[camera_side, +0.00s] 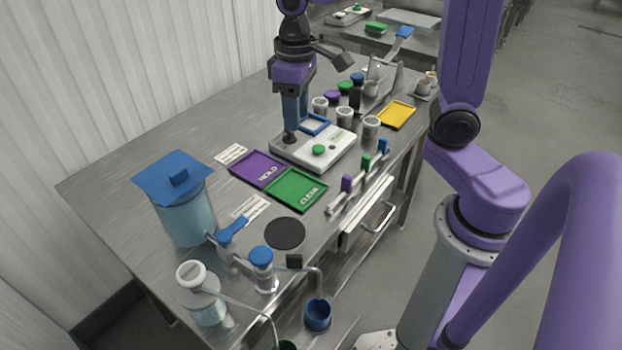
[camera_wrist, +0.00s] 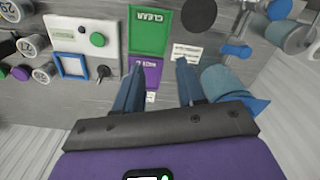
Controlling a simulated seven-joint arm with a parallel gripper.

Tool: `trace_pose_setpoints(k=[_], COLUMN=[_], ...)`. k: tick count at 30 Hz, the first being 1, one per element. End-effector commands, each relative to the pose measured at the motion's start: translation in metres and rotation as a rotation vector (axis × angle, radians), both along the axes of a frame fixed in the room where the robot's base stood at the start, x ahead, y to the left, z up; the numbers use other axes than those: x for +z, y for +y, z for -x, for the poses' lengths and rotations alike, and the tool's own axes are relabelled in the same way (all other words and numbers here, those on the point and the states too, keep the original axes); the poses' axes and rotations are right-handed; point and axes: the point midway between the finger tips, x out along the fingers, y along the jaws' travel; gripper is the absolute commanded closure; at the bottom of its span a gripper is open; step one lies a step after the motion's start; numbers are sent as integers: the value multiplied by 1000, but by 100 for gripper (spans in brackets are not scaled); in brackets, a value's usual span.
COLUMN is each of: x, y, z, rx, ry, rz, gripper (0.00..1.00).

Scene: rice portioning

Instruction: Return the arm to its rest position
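My gripper (camera_side: 293,122) hangs pointing down above the steel table, over the rear part of the scale area in the side view. In the wrist view my gripper (camera_wrist: 160,66) has its two blue fingers well apart, with nothing between them. The purple HOLD tray (camera_wrist: 146,72) shows below and between the fingers, partly covered by the left one. The green CLEAR tray (camera_wrist: 149,32) lies beyond it. Both the HOLD tray (camera_side: 257,168) and the CLEAR tray (camera_side: 296,190) look empty in the side view.
The white scale (camera_side: 329,157) with a blue square frame (camera_side: 315,124) stands by my gripper. Several lidded jars and a yellow tray (camera_side: 397,115) stand behind. A blue-lidded container (camera_side: 186,222) and dispensers stand in front. The table's left rear is clear.

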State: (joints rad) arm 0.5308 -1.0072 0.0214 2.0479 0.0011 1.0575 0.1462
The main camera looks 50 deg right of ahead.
Motion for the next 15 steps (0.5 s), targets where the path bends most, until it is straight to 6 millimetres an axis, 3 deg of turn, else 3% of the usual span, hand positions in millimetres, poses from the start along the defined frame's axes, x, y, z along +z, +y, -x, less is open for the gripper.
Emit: trace_pose_setpoints(k=[7, 15], x=[-9, -22], y=[13, 7], z=[72, 147], rx=[262, 539], ry=[-4, -9], rz=[-2, -5], gripper=[61, 61])
